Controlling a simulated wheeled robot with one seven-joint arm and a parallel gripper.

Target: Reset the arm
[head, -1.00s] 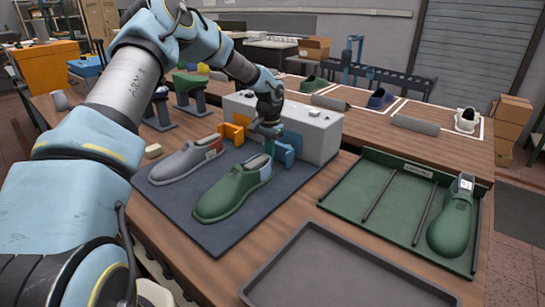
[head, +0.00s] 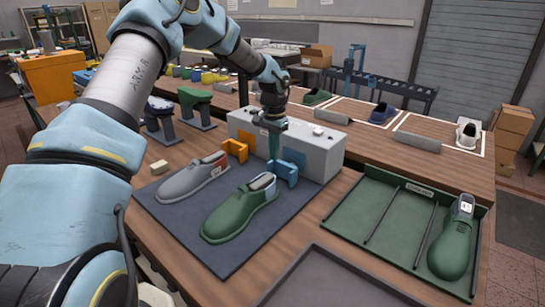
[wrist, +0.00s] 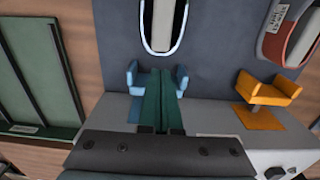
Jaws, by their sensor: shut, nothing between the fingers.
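My gripper (head: 273,157) is shut and empty, its teal fingers pointing down in front of the light grey box. In the wrist view, the fingers (wrist: 164,102) are together and appear over the blue bracket (wrist: 134,80). The bracket (head: 287,172) is on the front of the box in the head view. My gripper is just behind the heel end of the green shoe (head: 235,215), which lies on the dark mat; I see no contact with it. Part of the shoe's opening also shows at the top of the wrist view (wrist: 146,28).
A grey shoe (head: 190,183) with a red heel lies left on the mat (head: 220,255), near an orange bracket (head: 236,150). The grey box (head: 318,150) stands close behind. A green divided tray (head: 385,230) holds another green shoe (head: 451,245) at right. An empty dark tray (head: 330,280) is in front.

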